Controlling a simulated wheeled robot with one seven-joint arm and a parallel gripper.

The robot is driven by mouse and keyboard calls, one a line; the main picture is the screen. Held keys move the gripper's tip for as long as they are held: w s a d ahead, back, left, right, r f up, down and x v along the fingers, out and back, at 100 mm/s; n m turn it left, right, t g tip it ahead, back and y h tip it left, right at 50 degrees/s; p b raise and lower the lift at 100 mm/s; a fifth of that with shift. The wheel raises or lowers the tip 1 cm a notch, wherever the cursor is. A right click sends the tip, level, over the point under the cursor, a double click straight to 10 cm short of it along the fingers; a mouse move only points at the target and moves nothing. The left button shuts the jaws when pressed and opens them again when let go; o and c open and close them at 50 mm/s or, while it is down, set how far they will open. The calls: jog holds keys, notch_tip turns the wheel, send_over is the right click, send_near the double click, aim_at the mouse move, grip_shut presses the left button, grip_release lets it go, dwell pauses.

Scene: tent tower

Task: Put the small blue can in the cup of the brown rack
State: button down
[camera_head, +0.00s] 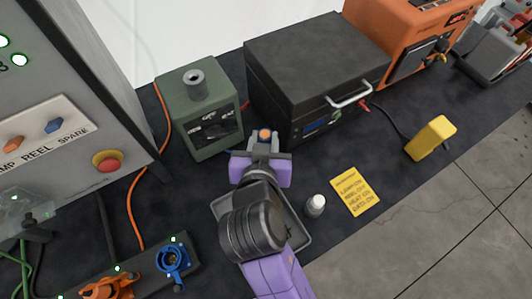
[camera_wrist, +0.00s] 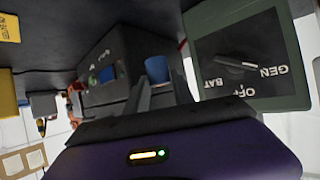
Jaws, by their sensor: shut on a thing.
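My gripper (camera_head: 264,138) is shut on the small blue can (camera_wrist: 157,69), which shows between the two grey fingers in the wrist view. In the head view the can's orange-topped end (camera_head: 265,133) shows between the fingertips. My gripper holds it in front of the gap between the green box and the black case. I cannot make out the brown rack or its cup for sure. A tan frame (camera_wrist: 23,162) shows far off at the lower left of the wrist view, and I cannot tell whether it is the rack.
The green box (camera_head: 203,112) with a GEN/BAT switch and the black case (camera_head: 310,70) stand close behind my gripper. Orange cable runs left.

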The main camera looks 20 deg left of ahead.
notch_tip(320, 180, down, 9)
jog(key=shift+f, duration=0.2)
dwell(0.3)
jog(key=shift+f, duration=0.2)
jog(key=c, duration=1.1)
grip_release()
jog(key=shift+r, duration=0.2)
